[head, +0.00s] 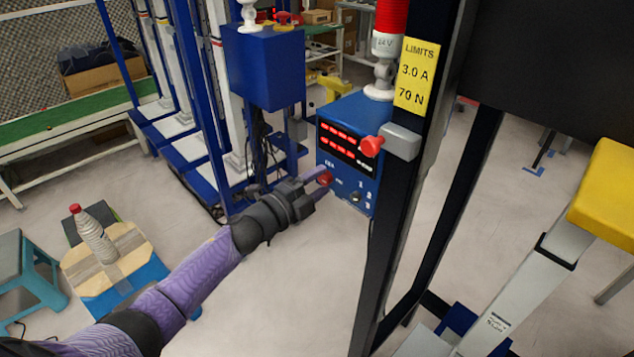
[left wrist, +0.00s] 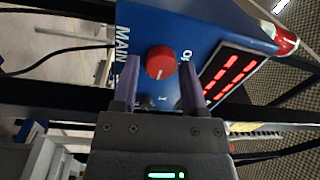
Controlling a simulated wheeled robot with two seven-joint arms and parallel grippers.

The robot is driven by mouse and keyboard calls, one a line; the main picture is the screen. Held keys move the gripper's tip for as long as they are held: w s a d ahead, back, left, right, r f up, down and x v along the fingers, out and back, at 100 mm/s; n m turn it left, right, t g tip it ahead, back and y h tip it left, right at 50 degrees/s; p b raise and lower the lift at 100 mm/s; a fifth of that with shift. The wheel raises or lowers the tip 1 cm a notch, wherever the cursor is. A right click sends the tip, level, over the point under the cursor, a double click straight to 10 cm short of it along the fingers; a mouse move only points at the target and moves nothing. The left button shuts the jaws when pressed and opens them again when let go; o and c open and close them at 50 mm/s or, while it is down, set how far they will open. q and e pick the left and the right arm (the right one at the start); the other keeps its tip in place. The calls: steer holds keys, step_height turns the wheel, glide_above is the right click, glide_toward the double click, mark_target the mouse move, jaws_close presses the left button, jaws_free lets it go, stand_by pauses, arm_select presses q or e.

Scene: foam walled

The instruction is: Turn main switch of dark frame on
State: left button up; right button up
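The dark frame (head: 435,120) is a black upright post with a blue control box (head: 357,195) on its left side. The main switch is a round red knob (head: 325,179) low on the box face. It also shows in the left wrist view (left wrist: 160,60), by the word MAIN. My left gripper (head: 319,182) reaches the knob from the left. In the left wrist view its two purple fingers (left wrist: 160,76) are apart, one on each side of the knob, with narrow gaps. The box's display (head: 345,146) shows lit red digits. My right gripper is not in view.
A red push button (head: 371,146) on a grey housing juts out above the knob. Blue-framed machines (head: 265,70) stand behind my left gripper. A stool with a bottle (head: 93,235) is at the lower left. The floor below my left arm is clear.

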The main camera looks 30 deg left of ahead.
arm_select(q)
steer(key=shift+o, duration=1.1)
steer(key=p+v, duration=0.1)
steer(key=v, duration=0.9)
